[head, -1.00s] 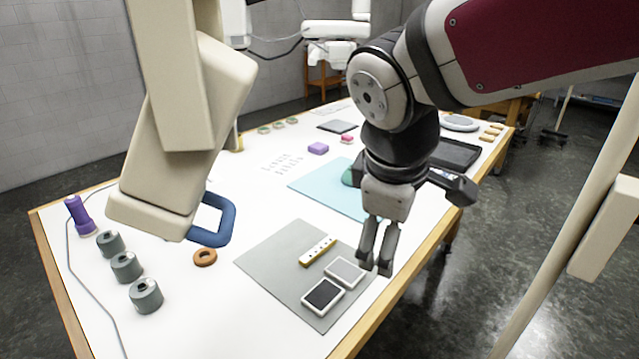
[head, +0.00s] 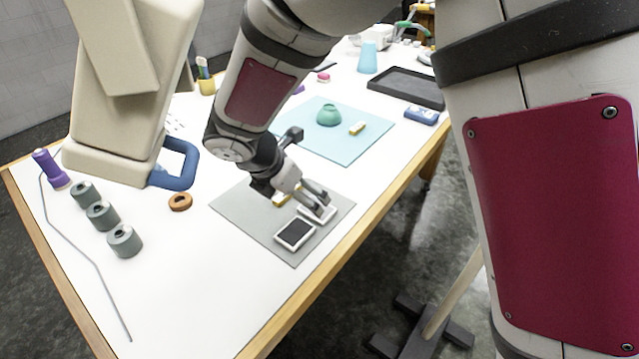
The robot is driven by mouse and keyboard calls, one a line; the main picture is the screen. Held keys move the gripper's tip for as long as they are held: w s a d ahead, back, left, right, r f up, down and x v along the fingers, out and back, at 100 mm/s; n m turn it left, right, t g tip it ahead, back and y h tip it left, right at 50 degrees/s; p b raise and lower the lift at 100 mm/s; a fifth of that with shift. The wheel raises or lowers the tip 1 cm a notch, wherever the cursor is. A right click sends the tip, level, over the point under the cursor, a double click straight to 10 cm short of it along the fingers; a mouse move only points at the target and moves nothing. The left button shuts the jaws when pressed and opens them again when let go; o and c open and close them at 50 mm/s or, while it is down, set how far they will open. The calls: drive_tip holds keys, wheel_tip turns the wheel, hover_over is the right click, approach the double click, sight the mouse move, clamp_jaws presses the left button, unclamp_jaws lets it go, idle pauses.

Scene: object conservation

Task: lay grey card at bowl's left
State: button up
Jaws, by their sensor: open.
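The green bowl (head: 329,117) sits on the light blue mat (head: 312,138), with a small tan block (head: 357,128) at its right. The white-framed light grey card (head: 308,214) lies on the grey mat (head: 238,205), partly hidden by my fingers. A white-framed dark card (head: 295,234) lies just in front of it. My gripper (head: 324,206) is open and low over the light grey card. Whether the fingertips touch the card, I cannot tell. The mat area at the bowl's left is partly hidden by my arm.
A pale block (head: 281,200) on the grey mat is partly behind my gripper. An orange ring (head: 180,201), grey spools (head: 102,215) and a purple bottle (head: 50,168) stand left. A black tray (head: 400,92) and blue box (head: 421,115) are back right. The front-left tabletop is mostly clear.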

drive_tip(key=x, duration=0.6)
drive_tip(key=shift+f, duration=0.1)
drive_tip(key=shift+p+x, duration=0.75)
drive_tip(key=shift+x, duration=1.6)
drive_tip(key=shift+w+a, duration=0.1)
drive_tip(key=shift+w, duration=0.05)
drive_tip(key=c, duration=1.3)
